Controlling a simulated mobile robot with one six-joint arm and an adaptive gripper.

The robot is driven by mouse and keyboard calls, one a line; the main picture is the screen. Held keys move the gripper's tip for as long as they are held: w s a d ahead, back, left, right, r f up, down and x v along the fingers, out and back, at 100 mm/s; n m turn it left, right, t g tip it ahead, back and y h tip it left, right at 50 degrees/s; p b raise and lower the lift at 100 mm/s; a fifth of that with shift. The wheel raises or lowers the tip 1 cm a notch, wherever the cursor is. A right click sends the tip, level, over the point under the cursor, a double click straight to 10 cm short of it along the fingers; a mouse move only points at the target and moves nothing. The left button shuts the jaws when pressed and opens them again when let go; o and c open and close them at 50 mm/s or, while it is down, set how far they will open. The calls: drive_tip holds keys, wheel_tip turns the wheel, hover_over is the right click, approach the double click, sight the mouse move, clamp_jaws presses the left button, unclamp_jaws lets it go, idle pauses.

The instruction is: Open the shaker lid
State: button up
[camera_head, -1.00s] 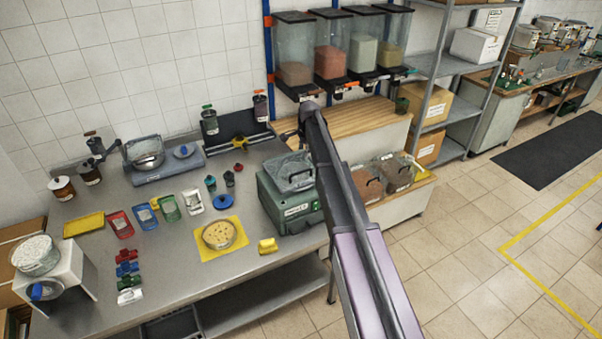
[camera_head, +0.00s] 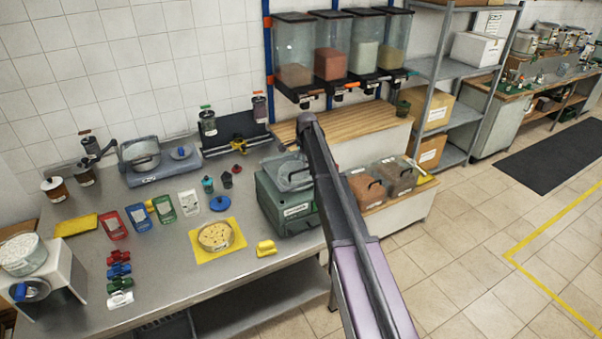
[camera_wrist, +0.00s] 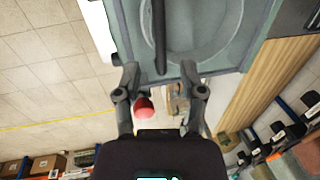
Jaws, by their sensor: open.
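The shaker (camera_head: 288,213) is a green box on the right end of the steel bench in the head view. Its translucent lid (camera_head: 290,178) lies over its top and looks down; my arm partly covers it. In the wrist view the lid (camera_wrist: 205,35) shows as a pale panel with a round shape, crossed by a dark handle bar (camera_wrist: 160,35). My gripper (camera_wrist: 160,75) is open and empty, its two fingers at the near edge of the lid, either side of the bar's line. I cannot tell whether they touch. The head view does not show the fingers clearly.
Lidded ingredient bins (camera_head: 365,187) stand right of the shaker, and clear dispensers (camera_head: 334,60) hang behind. A sieve (camera_head: 215,237) on a yellow mat and a yellow block (camera_head: 266,248) lie left of it. Shelving (camera_head: 432,110) stands further right; the floor (camera_head: 465,260) is clear.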

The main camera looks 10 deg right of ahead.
sight(301, 170)
drive_tip(key=shift+w+a+f+b, duration=0.1)
drive_tip(key=shift+w+f+b, duration=0.1)
drive_tip(key=shift+f+b, duration=0.85)
drive_tip(key=shift+w+a+f+b, duration=0.1)
drive_tip(key=shift+w+f+b, duration=0.1)
drive_tip(key=shift+f+b, duration=0.8)
drive_tip(key=shift+f, duration=0.15)
clamp_jaws()
